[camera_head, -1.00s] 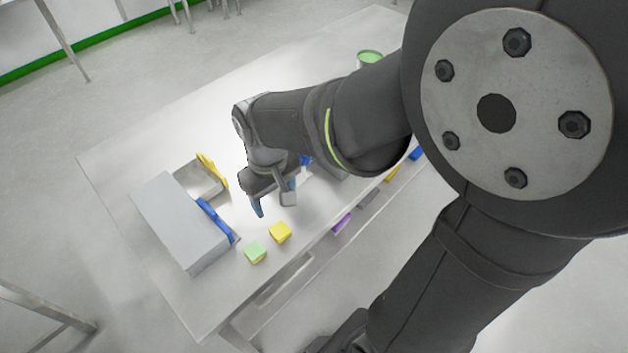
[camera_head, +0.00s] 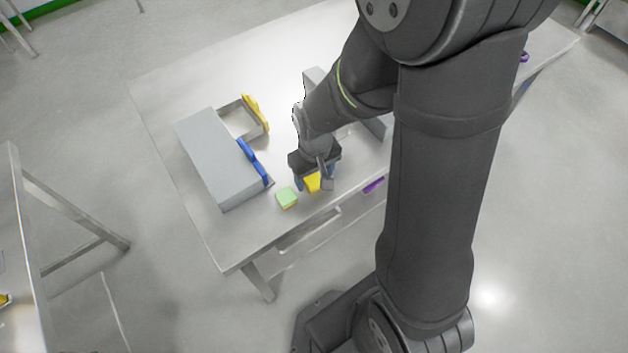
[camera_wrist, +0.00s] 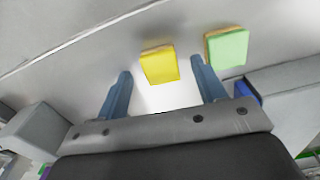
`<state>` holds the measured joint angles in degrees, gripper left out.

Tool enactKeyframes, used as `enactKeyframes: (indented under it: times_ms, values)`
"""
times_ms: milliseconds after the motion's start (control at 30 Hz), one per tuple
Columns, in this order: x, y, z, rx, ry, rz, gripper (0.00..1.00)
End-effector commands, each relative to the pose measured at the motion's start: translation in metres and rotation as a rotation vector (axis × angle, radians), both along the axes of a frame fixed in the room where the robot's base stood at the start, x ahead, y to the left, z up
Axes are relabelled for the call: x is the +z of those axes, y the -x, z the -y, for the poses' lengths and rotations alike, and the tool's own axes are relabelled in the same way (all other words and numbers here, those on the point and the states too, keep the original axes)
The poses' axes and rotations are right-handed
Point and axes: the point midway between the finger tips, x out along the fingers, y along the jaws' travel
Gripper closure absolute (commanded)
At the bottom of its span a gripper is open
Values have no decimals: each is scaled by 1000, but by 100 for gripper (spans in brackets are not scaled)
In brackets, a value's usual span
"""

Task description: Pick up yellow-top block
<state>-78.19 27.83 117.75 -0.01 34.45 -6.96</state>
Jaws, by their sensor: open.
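The yellow-top block (camera_head: 312,183) lies on the steel table (camera_head: 235,245), partly hidden by my gripper in the head view. In the wrist view the yellow-top block (camera_wrist: 159,65) shows its yellow top face and lies just beyond and between my fingertips. My gripper (camera_head: 314,184) is open and empty, pointing down over the block. In the wrist view my gripper (camera_wrist: 160,72) has its two blue-grey fingers spread apart, with the block not touched by either, as far as I can see.
A green-top block (camera_head: 287,197) lies close to the left; it also shows in the wrist view (camera_wrist: 227,47). A grey box (camera_head: 215,160) with a blue handle (camera_head: 254,162) stands further left. An open drawer with a yellow handle (camera_head: 255,113) is behind. The table's front edge is near.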

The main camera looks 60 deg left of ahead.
Motion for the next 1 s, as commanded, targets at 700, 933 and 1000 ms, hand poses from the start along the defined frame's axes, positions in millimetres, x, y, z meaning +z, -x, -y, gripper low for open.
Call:
enactKeyframes:
  times_ms: [700,933,1000]
  values:
    - [-16,0,0,0,-1,1,84]
    - [-16,0,0,0,-1,1,85]
    - [-15,0,0,0,-1,1,85]
